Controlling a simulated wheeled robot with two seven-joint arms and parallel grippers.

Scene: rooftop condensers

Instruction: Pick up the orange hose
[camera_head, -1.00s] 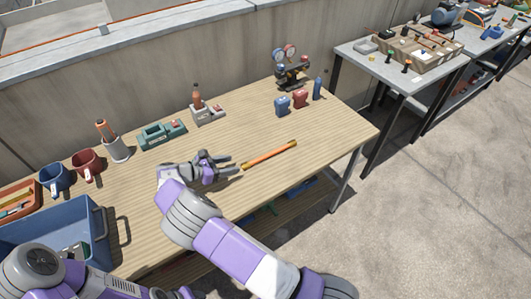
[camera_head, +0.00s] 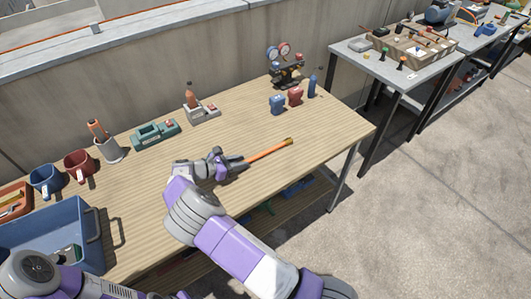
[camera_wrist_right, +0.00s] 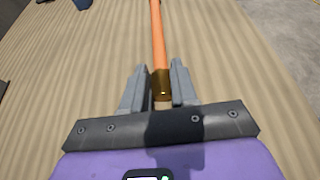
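The orange hose (camera_head: 268,151) lies on the wooden table, a thin straight length with brass ends. My right gripper (camera_head: 241,161) is at its near left end, low over the table. In the right wrist view, the hose (camera_wrist_right: 158,38) runs away from me, and its brass end lies between the two grey fingers of the right gripper (camera_wrist_right: 161,80). The fingers are open, one on each side, with a narrow gap to the hose. Part of my left arm shows at the lower left of the head view; its gripper is not in view.
On the wooden table (camera_head: 235,115) stand a blue bin (camera_head: 45,222), two mugs, a grey cup (camera_head: 109,149), a teal tray (camera_head: 155,134), a gauge set (camera_head: 286,68) and small bottles (camera_head: 295,96). The tabletop around the hose is clear.

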